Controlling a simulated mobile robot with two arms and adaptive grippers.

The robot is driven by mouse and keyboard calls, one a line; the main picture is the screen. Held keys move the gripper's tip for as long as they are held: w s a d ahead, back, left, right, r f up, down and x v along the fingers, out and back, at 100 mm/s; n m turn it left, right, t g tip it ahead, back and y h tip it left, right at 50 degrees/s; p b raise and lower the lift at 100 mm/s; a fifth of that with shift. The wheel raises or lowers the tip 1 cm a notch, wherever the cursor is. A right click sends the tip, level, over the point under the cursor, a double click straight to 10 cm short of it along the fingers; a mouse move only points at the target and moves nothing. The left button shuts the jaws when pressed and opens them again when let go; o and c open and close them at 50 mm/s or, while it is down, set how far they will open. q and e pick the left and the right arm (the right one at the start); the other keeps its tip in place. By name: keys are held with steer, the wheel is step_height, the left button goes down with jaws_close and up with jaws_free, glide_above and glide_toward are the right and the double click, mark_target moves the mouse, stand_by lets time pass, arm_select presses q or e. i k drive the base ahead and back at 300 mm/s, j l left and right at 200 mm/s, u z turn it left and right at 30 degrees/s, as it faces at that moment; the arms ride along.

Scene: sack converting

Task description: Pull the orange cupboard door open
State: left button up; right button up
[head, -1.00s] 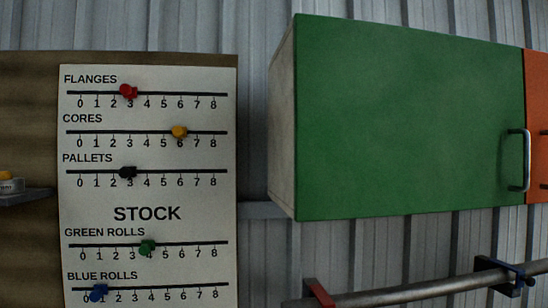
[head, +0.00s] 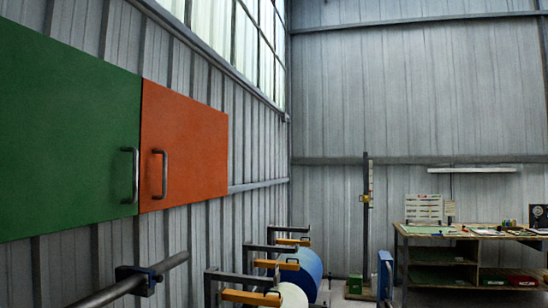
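The orange cupboard door (head: 190,145) is on the left in the head view, on the corrugated wall. It looks shut, flush beside the green door (head: 62,130). Its metal bar handle (head: 160,174) stands upright near its left edge, close to the green door's handle (head: 131,175). Neither of my grippers is in view.
Below the cupboard a metal bar (head: 130,286) with a blue clamp juts out. Further along the wall are racks with yellow-orange arms and a blue roll (head: 302,272). A workbench (head: 460,236) with shelves stands at the back right.

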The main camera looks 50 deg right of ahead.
mark_target(183, 151)
steer(key=z, duration=0.95)
steer(key=i+l+z, duration=0.15)
steer(key=l, duration=0.3)
steer(key=i+l+z, duration=0.2)
steer(key=i+l, duration=0.2)
